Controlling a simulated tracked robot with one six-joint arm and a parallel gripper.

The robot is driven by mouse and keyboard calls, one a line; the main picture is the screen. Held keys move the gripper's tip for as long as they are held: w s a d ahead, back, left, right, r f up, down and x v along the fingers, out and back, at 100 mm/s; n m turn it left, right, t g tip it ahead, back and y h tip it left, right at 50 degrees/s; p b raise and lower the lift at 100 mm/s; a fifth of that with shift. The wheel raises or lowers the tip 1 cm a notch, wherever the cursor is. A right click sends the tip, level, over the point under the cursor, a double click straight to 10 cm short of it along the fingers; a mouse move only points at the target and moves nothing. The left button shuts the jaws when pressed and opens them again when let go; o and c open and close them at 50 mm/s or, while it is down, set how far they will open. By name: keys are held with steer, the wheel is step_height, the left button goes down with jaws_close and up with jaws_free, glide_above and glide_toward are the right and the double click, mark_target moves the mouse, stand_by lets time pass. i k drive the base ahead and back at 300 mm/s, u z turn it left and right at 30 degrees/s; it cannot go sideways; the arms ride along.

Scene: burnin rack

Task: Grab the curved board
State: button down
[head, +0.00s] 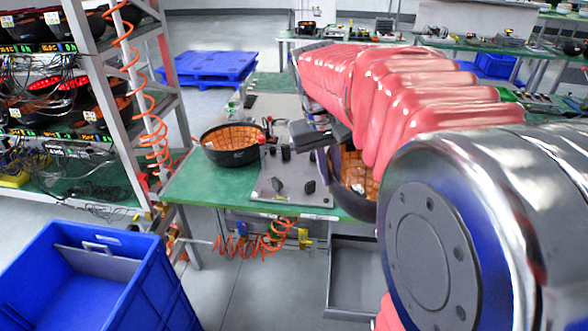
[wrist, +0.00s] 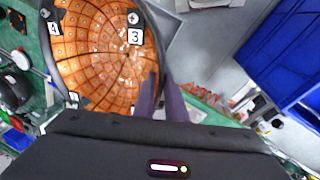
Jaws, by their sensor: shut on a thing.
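A curved board (wrist: 95,50), dark-rimmed with an orange gridded inside and number tags 3 and 4, fills the upper left of the wrist view. My gripper (wrist: 160,95) is shut on its rim, one finger on each side. In the head view the held curved board (head: 356,172) is tilted steeply at the table's front edge, partly hidden by my arm. My gripper (head: 322,138) is dark and partly covered there. A second curved board (head: 232,145) rests open side up on the green table, left of the fixture plate.
The green table (head: 190,188) carries a grey fixture plate (head: 268,185) with black knobs. A rack (head: 100,45) with more boards stands left. A blue crate (head: 150,290) is at the lower left, and a grey open drawer (head: 345,290) is below the table. A blue pallet (head: 208,67) lies behind.

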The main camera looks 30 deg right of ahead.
mark_target(233, 138)
steer(key=i, duration=1.3)
